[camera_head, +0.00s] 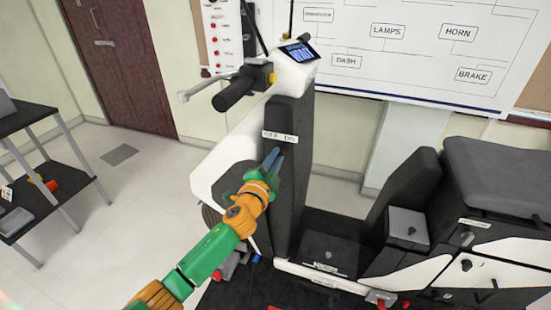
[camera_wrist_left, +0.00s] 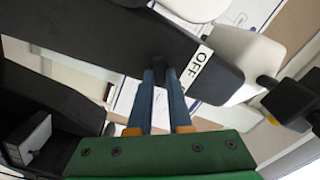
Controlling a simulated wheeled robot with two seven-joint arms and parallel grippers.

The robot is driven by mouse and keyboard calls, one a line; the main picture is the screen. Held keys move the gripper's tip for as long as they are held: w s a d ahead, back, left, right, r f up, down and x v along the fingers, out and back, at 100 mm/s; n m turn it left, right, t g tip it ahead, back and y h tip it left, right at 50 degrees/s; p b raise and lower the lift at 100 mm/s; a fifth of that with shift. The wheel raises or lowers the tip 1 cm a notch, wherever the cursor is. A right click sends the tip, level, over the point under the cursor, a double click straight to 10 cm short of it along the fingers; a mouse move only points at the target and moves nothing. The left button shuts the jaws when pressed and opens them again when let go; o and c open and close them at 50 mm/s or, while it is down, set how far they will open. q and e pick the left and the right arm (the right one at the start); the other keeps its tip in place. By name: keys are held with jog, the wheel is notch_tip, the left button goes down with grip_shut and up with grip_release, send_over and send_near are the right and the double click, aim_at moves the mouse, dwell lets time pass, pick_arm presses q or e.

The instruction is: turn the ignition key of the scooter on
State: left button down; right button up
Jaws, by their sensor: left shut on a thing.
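The scooter's dark front column (camera_head: 291,150) stands upright in the middle of the head view. A white label (camera_head: 280,135) is on it, just above my fingertips. In the left wrist view the label (camera_wrist_left: 201,67) reads OFF. My left gripper (camera_head: 275,156) reaches the column from the lower left, its blue fingers just under the label. In the left wrist view my left gripper (camera_wrist_left: 161,80) is shut on a small black key (camera_wrist_left: 158,62) between the fingertips. The fingers hide most of the key in the head view. My right gripper is not in view.
The handlebar grip (camera_head: 235,92) and lever stick out left above my gripper. The dash screen (camera_head: 298,53) is lit at the top. The seat (camera_head: 500,175) and side panels are at the right. A dark shelf (camera_head: 50,165) stands at the far left, with bare floor between.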

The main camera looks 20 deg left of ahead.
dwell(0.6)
pick_arm(q)
jog(key=c, duration=1)
grip_release()
jog(key=shift+o, duration=0.8)
jog(key=shift+w+f, duration=0.1)
jog(key=s, duration=0.7)
jog(key=shift+a, duration=0.2)
